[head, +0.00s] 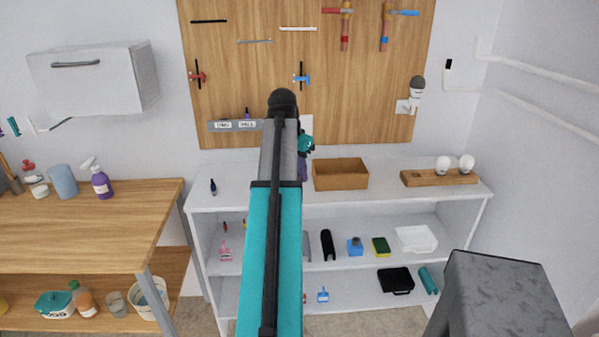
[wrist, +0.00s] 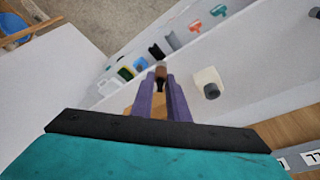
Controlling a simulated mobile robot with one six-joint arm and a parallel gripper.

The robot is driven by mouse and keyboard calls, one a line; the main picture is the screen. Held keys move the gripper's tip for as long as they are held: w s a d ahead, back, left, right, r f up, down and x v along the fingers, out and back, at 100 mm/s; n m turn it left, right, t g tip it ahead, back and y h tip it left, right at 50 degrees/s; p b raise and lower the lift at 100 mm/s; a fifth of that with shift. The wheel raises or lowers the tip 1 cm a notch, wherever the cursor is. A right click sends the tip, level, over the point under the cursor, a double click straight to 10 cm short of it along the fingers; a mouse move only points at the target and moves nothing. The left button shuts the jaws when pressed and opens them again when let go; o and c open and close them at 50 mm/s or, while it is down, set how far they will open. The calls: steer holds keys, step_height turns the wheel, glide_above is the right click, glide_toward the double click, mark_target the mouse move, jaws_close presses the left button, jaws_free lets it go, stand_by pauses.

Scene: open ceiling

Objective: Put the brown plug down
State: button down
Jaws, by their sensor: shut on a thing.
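The brown plug (wrist: 161,72) shows in the wrist view as a small brown piece with a dark part, at the tips of the purple fingers. My gripper (wrist: 159,82) is shut on it, above the white shelf unit's top (wrist: 85,125). I cannot tell whether the plug touches the top. In the head view my arm hides the plug and most of the gripper; a purple finger shows left of the wooden box (head: 340,175).
A cream block with a dark knob (wrist: 208,82) stands beside the gripper in the wrist view. A small dark bottle (head: 213,187) stands at the top's left. A wooden holder with white bulbs (head: 438,178) is at the right. The pegboard (head: 350,100) rises behind.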

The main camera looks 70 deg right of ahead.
steer(key=shift+w, duration=0.1)
stand_by(0.4)
steer(key=w+a+f+n+t, duration=0.15)
steer(key=w+a+n, duration=0.25)
steer(key=w+a, duration=0.6)
steer(key=w+a+f+n+t, duration=0.1)
steer(key=w+a+f+n, duration=0.15)
steer(key=w+a, duration=0.8)
steer(key=w+a+f+n+t, duration=0.15)
steer(key=w+a+n, duration=0.4)
steer(key=w, duration=0.75)
steer(key=w+a+f+n+y, duration=0.1)
steer(key=w+a+n, duration=0.2)
steer(key=a, duration=1)
steer(key=w+a+f+n+y, duration=0.1)
steer(key=w+a+f+n, duration=0.1)
steer(key=a, duration=1.2)
steer(key=w+a+f+n+y, duration=0.1)
steer(key=w+a+n, duration=0.4)
steer(key=a, duration=0.9)
steer(key=shift+f+n+t, duration=0.3)
steer(key=shift+f+n, duration=0.1)
steer(key=shift+f, duration=0.05)
steer(key=shift+a, duration=0.15)
